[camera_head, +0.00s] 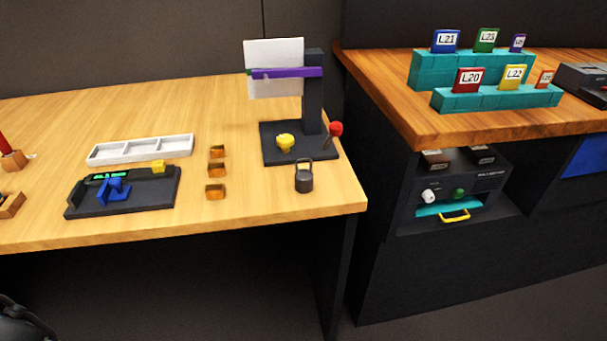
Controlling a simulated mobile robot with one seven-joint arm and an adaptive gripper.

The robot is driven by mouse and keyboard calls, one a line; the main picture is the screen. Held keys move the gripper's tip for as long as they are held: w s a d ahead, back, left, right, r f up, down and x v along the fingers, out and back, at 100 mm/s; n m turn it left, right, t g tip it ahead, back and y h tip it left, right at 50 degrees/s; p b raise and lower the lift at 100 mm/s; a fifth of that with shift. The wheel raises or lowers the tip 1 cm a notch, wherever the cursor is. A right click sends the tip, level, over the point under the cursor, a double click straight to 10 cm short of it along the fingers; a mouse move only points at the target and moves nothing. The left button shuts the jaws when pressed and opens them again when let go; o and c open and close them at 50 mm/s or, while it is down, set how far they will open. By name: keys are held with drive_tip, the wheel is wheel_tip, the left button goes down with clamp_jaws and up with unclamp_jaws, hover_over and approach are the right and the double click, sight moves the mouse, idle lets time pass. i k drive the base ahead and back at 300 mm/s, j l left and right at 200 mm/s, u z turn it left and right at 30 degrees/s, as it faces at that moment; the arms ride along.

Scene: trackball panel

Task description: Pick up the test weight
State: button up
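A dark grey test weight (304,180) with a loop handle on top stands upright on the wooden table (255,210), near its front right corner. It is just in front of a black stand and apart from other loose objects. A dark rounded shape shows at the lower left edge of the picture, but I cannot tell which part it is. My gripper does not show in this view.
Behind the weight is the black stand (313,95) with a red-knobbed lever (336,129). Several amber blocks (216,191) lie to the left, then a black device (140,197) and white tray (140,149). A second bench (400,100) stands right.

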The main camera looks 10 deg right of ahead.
sight(304, 177)
drive_tip(key=l+u, duration=0.45)
drive_tip(key=k+l+u, duration=0.1)
drive_tip(key=l+u, duration=0.2)
drive_tip(key=u, duration=0.2)
drive_tip(key=k+l, duration=0.15)
drive_tip(key=l, duration=0.2)
drive_tip(key=k+l+u, duration=0.1)
drive_tip(key=l, duration=0.25)
drive_tip(key=k+l, duration=0.2)
drive_tip(key=l, duration=0.15)
drive_tip(key=k+l+u, duration=0.1)
drive_tip(key=l, duration=0.25)
drive_tip(key=k+l, duration=0.2)
drive_tip(key=l, duration=0.15)
drive_tip(key=u, duration=0.05)
